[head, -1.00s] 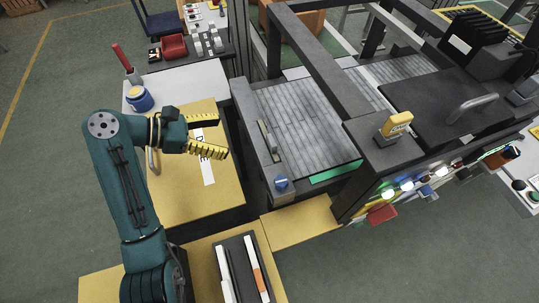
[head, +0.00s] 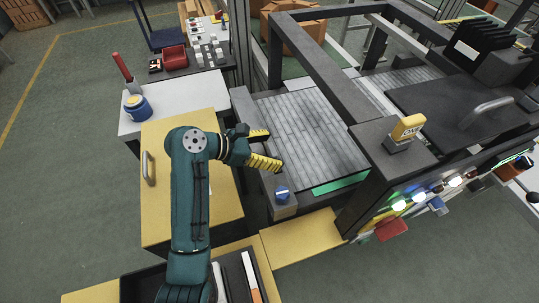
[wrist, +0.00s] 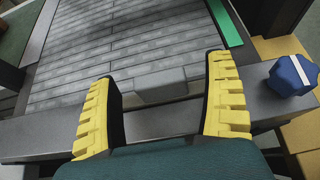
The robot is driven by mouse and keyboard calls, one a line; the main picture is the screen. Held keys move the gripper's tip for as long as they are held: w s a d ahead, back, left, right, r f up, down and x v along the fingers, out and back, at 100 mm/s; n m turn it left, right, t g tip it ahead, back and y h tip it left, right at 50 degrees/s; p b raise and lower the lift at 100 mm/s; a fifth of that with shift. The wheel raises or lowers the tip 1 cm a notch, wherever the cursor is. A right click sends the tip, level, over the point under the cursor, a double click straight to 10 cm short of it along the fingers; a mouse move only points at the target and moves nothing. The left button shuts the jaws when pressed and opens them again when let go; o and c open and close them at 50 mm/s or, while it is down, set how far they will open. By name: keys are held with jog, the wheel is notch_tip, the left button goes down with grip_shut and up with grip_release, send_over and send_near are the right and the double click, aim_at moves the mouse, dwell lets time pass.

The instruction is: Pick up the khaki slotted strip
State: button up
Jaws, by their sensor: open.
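In the wrist view, a short, dull grey-looking strip (wrist: 160,88) lies along the near edge of the slatted bed (wrist: 120,45), between my fingers and just beyond them. It is the likeliest khaki slotted strip, but its colour and slots are not clear. My gripper (wrist: 162,78) is open, with one yellow ridged finger on each side of it and nothing held. In the head view, my gripper (head: 275,150) is over the near left edge of the slatted bed (head: 315,135). The fingers largely hide the strip there.
A blue knob (head: 282,194) stands on the bed's near corner, close to my gripper; it also shows in the wrist view (wrist: 292,76). A green strip (head: 340,185) edges the bed. A dark frame (head: 320,75) rises over the bed. A yellow cabinet (head: 160,130) stands at left.

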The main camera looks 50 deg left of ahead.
jog(key=shift+w+d+f, duration=0.15)
jog(key=shift+w+f, duration=0.05)
jog(key=shift+w, duration=0.15)
jog(key=shift+s, duration=0.1)
jog(key=shift+r, duration=0.1)
jog(key=c, duration=1.3)
